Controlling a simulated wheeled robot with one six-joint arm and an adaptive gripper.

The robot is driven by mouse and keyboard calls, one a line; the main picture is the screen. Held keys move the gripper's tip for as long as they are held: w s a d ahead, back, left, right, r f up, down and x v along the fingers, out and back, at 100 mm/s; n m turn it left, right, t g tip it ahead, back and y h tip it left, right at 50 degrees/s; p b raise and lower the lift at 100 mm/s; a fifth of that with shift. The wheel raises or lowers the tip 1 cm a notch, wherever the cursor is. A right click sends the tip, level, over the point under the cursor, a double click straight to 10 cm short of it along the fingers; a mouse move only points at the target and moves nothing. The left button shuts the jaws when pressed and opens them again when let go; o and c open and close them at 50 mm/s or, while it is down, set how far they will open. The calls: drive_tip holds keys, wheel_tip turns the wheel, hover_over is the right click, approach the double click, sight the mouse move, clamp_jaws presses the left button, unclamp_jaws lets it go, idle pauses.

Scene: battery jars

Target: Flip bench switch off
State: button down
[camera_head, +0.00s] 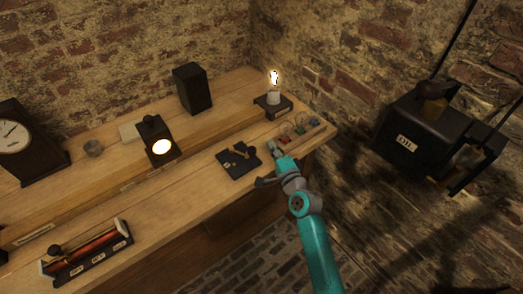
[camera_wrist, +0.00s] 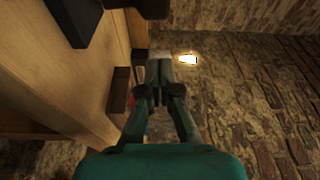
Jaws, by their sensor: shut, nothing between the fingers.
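The bench switch (camera_head: 239,158) looks like a flat black base with brass parts on the front of the wooden bench. Its lever is too small for me to tell its position. My gripper (camera_head: 281,160) is just right of the switch, apart from it in the head view, over the bench's front edge. In the wrist view my gripper (camera_wrist: 159,62) has its fingers together with nothing between them. A lit bulb (camera_head: 274,79) stands on a dark base at the back right corner, and a black lamp box (camera_head: 153,129) also glows.
Small red and green parts (camera_head: 300,130) lie on the bench right beyond my gripper. A black speaker-like box (camera_head: 193,88), a clock (camera_head: 25,142) and a red coil on a stand (camera_head: 86,253) are farther left. A black box (camera_head: 408,143) hangs by the right wall.

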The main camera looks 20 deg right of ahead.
drive_tip(key=shift+w+r, duration=0.1)
drive_tip(key=shift+w, duration=0.85)
drive_tip(key=shift+s+a, duration=0.35)
drive_tip(key=shift+a, duration=0.25)
drive_tip(key=shift+s+a, duration=0.35)
drive_tip(key=shift+a, duration=0.25)
drive_tip(key=shift+s+a, duration=0.35)
drive_tip(key=shift+a, duration=0.35)
